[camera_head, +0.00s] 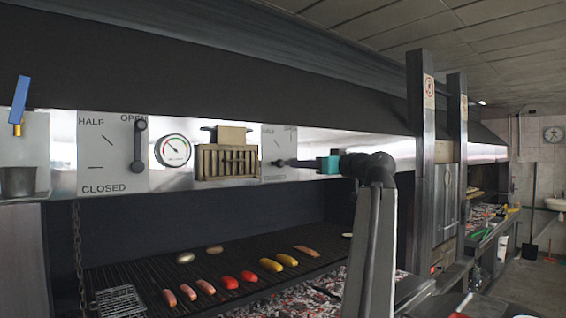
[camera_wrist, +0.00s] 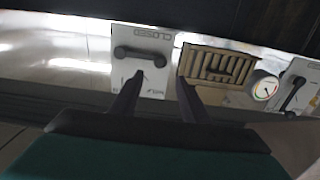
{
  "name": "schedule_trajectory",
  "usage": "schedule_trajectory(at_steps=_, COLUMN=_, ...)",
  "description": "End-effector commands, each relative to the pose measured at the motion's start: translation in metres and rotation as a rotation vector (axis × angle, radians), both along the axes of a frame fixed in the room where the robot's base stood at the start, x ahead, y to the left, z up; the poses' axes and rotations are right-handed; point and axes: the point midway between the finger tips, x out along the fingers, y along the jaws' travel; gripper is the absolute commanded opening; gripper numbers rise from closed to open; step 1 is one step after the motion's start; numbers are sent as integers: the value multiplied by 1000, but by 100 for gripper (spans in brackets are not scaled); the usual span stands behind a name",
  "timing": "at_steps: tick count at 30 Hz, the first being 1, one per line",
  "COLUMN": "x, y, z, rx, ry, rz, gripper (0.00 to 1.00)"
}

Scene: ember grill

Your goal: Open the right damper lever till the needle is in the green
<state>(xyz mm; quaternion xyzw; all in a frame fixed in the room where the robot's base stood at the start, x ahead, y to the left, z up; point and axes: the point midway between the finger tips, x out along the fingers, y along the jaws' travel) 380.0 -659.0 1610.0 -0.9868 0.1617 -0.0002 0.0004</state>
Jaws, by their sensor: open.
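The right damper lever (camera_head: 283,162) is a dark bar on a pale plate marked HALF and OPEN. It lies horizontal, its free end to the left; my gripper covers part of the plate. In the upside-down wrist view the same lever (camera_wrist: 142,55) lies across its plate, by the word CLOSED. My gripper (camera_wrist: 160,77) is open, its fingertips just short of the lever in the picture, either side of its free end; contact cannot be told. The gripper's teal body (camera_head: 328,165) is at the plate's right. The round gauge (camera_head: 173,151) has coloured arcs; its needle zone is too small to read.
The left damper lever (camera_head: 140,145) stands upright at OPEN. A slatted brass-coloured box (camera_head: 222,163) sticks out between the gauge and right plate. Below, sausages and vegetables lie on the grill grate (camera_head: 150,282) over coals. A steel post (camera_head: 421,150) stands right of my arm.

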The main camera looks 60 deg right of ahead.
Motion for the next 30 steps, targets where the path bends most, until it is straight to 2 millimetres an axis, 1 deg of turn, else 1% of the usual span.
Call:
schedule_trajectory(at_steps=1, x=8, y=-2, z=3, rx=1, ry=1, rz=2, gripper=42)
schedule_trajectory(at_steps=18, x=84, y=-28, z=3, rx=1, ry=0, rz=2, gripper=42)
schedule_trajectory(at_steps=24, x=99, y=-33, z=1, rx=0, ry=1, rz=1, gripper=42)
schedule_trajectory(at_steps=30, x=104, y=-34, z=0, rx=-1, ry=0, rz=1, gripper=42)
